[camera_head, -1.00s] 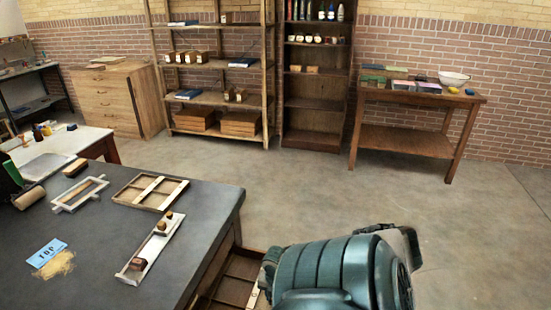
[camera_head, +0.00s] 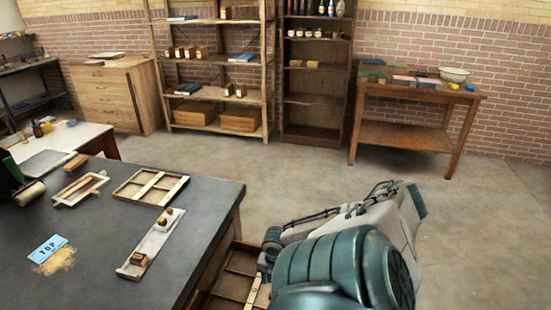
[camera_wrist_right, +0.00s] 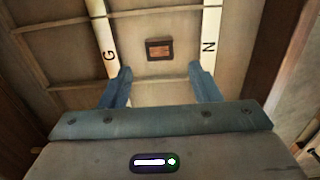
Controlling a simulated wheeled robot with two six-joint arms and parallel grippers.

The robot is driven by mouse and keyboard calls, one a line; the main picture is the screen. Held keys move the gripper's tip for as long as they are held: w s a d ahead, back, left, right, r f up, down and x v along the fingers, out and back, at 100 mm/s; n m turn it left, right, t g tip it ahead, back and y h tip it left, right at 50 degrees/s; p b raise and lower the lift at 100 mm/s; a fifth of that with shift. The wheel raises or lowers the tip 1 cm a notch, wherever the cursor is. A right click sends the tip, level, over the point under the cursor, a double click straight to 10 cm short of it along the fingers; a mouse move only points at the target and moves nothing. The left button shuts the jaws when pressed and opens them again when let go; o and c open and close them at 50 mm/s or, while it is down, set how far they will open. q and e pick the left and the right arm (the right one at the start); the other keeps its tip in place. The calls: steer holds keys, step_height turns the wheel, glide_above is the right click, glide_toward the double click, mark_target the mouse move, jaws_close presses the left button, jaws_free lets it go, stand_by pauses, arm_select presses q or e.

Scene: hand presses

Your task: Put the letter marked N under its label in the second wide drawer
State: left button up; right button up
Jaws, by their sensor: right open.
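My right gripper (camera_wrist_right: 163,80) is open and empty in the right wrist view, its two blue fingers pointing into an open drawer. A small brown block (camera_wrist_right: 160,49) lies on the drawer floor beyond the fingertips, between a pale strip marked G (camera_wrist_right: 105,40) and a pale strip marked N (camera_wrist_right: 211,35). No letter is readable on the block. In the head view the open drawer (camera_head: 237,277) shows beside the dark table, partly hidden by my right arm. The right gripper's fingers are hidden there. My left gripper is not in view.
The dark table (camera_head: 110,235) holds a pale tray (camera_head: 150,245) with small wooden blocks, a wooden frame (camera_head: 150,187), a blue TOP card (camera_head: 47,249) and a roller (camera_head: 29,193). Shelves and a side table (camera_head: 405,135) stand at the wall. The floor between is clear.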

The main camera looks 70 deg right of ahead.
steer(key=shift+r+p, duration=0.85)
steer(key=shift+r, duration=2)
